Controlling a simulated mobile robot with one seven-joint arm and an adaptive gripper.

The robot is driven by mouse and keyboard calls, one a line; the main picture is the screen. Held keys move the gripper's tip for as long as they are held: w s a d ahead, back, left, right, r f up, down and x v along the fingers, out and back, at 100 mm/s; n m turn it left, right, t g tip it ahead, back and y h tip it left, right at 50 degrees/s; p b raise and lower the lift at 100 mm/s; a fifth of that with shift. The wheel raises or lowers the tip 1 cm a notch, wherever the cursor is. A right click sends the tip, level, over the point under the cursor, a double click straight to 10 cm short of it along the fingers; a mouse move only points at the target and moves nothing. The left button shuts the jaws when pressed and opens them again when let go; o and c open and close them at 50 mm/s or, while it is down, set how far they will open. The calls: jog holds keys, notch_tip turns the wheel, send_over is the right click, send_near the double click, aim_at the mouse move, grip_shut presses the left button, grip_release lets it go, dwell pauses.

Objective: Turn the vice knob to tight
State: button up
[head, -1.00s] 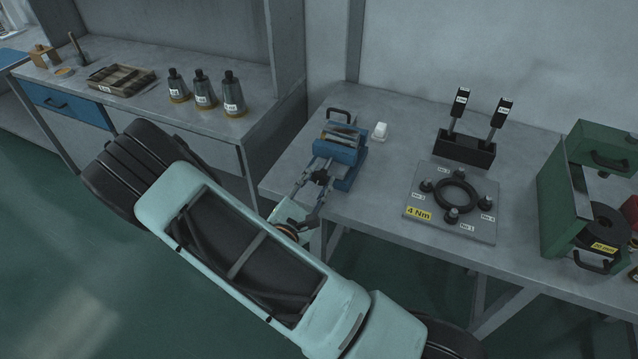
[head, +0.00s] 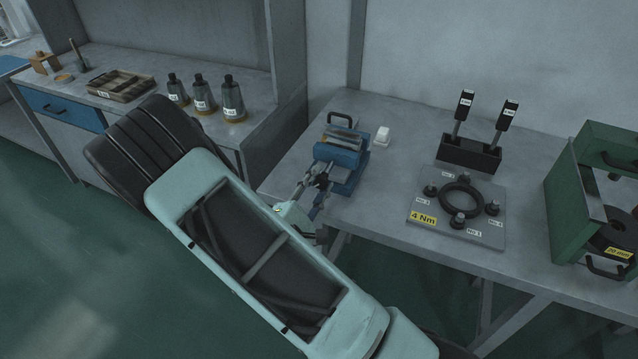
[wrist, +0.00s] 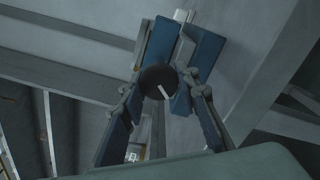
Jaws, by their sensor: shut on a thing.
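The blue vice (head: 342,158) stands on the grey workbench near its left front corner, with a black handle on top. Its knob (wrist: 158,82) is a round dark disc with a white line, slanted in the wrist view. My gripper (head: 319,177) is at the front of the vice. In the wrist view my gripper (wrist: 163,80) has one finger on each side of the knob and is shut on it.
A white block (head: 382,137) sits right of the vice. Further right are a plate (head: 480,235) with a black ring and a "4 Nm" label, a black tool holder (head: 468,154), and a green case (head: 572,205). Several bottles and a tray stand on the left bench.

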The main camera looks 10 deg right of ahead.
jog(key=o, duration=1.2)
jog(key=shift+c, duration=0.2)
jog(key=shift+s, duration=0.1)
jog(key=v, duration=1.2)
jog(key=shift+d, duration=0.1)
